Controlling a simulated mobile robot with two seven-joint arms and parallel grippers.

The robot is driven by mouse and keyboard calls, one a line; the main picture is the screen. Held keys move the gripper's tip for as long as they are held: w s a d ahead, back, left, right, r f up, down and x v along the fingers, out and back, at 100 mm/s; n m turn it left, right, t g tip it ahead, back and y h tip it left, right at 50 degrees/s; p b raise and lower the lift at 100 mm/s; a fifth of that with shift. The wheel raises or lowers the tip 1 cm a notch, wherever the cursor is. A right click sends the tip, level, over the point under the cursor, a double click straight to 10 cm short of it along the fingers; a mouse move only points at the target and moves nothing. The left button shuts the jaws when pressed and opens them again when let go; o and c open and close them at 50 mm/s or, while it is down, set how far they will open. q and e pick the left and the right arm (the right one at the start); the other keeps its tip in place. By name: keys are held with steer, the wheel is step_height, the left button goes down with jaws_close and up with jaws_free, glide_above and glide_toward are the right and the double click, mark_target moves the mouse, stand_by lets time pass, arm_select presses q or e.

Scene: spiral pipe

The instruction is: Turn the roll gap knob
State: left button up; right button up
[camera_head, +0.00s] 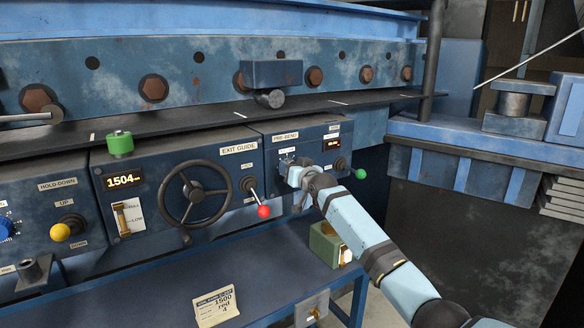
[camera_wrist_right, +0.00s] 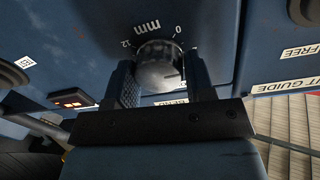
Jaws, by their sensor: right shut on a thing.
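A dark round knob (camera_wrist_right: 160,68) with a ribbed rim sits on the blue panel in the right wrist view, under a scale marked 0, 12 and mm. My right gripper (camera_wrist_right: 162,84) is shut on this knob, one finger at each side. In the head view my right gripper (camera_head: 290,168) is at the panel labelled PRE-BEND (camera_head: 286,136), and the knob is mostly hidden behind it. I cannot read a roll gap label. My left gripper is not in view.
To the left are a handwheel (camera_head: 194,194), a red-tipped lever (camera_head: 263,211) and a yellow-tipped lever (camera_head: 61,232). A green-tipped lever (camera_head: 359,173) stands just right of my gripper. A blue table (camera_head: 180,285) with a paper note (camera_head: 216,305) lies below.

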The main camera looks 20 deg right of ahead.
steer(key=shift+d+m+g+p, duration=0.15)
steer(key=shift+m+p, duration=0.4)
steer(key=shift+m, duration=1.65)
steer(key=shift+a+m+g+p, duration=0.15)
steer(key=shift+m+p, duration=0.4)
steer(key=shift+m, duration=1.65)
steer(key=shift+d, duration=0.1)
steer(key=o, duration=0.9)
steer(key=shift+d+b+v, duration=0.2)
steer(key=shift+b+v, duration=0.95)
steer(key=shift+v, duration=5.8)
steer(key=shift+f, duration=0.1)
